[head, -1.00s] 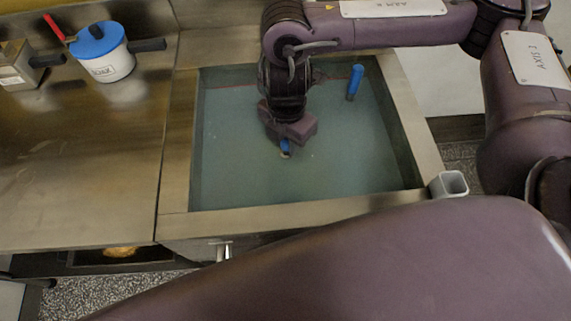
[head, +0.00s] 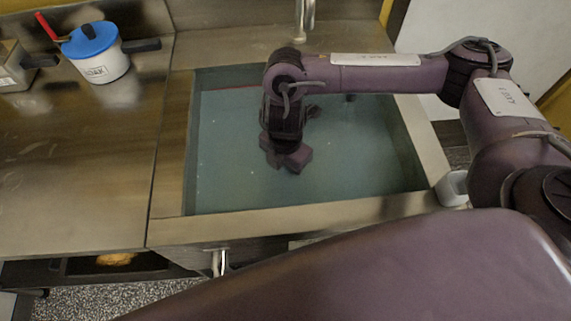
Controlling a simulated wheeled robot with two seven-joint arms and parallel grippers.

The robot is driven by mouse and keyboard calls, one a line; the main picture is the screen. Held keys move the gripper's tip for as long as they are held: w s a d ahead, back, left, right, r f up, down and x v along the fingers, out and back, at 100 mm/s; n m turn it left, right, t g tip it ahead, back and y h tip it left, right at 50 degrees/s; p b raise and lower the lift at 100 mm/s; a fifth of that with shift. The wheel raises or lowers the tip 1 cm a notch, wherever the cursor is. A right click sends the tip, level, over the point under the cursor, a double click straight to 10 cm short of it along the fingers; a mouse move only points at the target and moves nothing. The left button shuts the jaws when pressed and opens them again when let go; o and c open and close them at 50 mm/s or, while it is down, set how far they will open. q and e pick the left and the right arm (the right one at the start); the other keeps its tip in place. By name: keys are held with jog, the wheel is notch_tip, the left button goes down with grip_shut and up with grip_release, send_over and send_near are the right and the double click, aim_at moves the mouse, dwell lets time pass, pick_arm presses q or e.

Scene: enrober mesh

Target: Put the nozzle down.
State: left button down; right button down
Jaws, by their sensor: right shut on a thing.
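My right gripper (head: 290,163) hangs from the arm that comes in from the right, over the left-middle part of the sink basin (head: 390,205). Its jaws point down and are shut on the nozzle, which the gripper body now hides from the head camera. A small blue part showed under the jaws a second ago. I cannot tell whether the nozzle touches the water or the basin floor. My left gripper is not in view.
A white pot with a blue lid (head: 90,38) stands on the steel counter (head: 80,170) at left. A tap (head: 304,18) is behind the basin. The basin's front half looks clear.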

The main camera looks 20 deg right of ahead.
jog(key=shift+f, duration=0.2)
jog(key=c, duration=1.2)
grip_release()
jog(key=shift+r, duration=0.1)
notch_tip(320, 180, up, 12)
jog(key=p, duration=0.3)
jog(key=shift+r, duration=0.15)
